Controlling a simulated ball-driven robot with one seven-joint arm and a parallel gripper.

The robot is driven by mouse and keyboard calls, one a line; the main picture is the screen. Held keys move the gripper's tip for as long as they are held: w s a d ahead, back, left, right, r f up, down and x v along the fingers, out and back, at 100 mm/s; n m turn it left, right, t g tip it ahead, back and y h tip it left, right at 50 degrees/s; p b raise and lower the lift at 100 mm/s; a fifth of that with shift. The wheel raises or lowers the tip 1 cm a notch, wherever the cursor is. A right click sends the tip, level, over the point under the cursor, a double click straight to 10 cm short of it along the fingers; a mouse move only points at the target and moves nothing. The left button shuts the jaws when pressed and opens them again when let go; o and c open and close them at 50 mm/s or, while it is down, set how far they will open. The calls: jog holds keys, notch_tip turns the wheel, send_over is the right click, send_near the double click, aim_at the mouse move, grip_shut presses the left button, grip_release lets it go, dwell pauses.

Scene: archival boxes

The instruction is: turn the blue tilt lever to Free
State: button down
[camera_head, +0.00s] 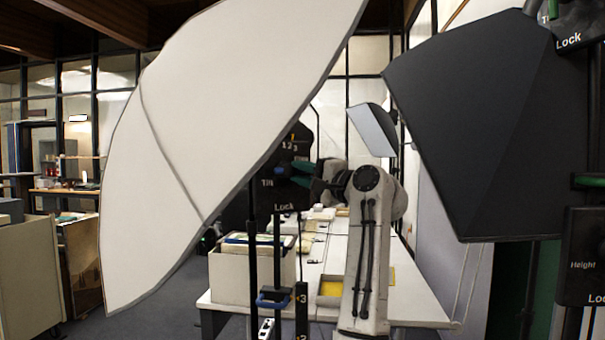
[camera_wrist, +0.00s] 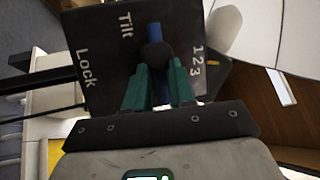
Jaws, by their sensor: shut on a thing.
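The blue tilt lever (camera_wrist: 153,36) sits on a black plate (camera_wrist: 106,45) marked Tilt, Lock and 1 2 3. In the wrist view its blue bar runs past a dark round knob and down between my green fingers. My gripper (camera_wrist: 158,76) is shut on the lever's near end. In the head view the plate (camera_head: 282,203) stands at mid-picture, with Lock at its bottom and an orange mark by the numbers. My gripper (camera_head: 302,171) meets it from the right and hides most of the lever. I cannot make out a Free label.
A large white panel (camera_head: 215,110) fills the upper left, close to the plate. A dark panel (camera_head: 480,130) and a Height plate (camera_head: 582,255) stand at right. A lower blue handle (camera_head: 272,300) sits on the stand. Behind is a white table (camera_head: 415,300) with an archival box (camera_head: 240,278).

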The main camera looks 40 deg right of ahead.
jog(key=c, duration=1.1)
grip_release()
jog(key=a+b+v, duration=0.1)
jog(key=b+v, duration=0.1)
jog(key=v, duration=0.8)
jog(key=shift+s+d+b, duration=0.3)
jog(key=shift+s+d, duration=0.1)
jog(key=shift+d, duration=0.05)
jog(key=shift+f, duration=0.1)
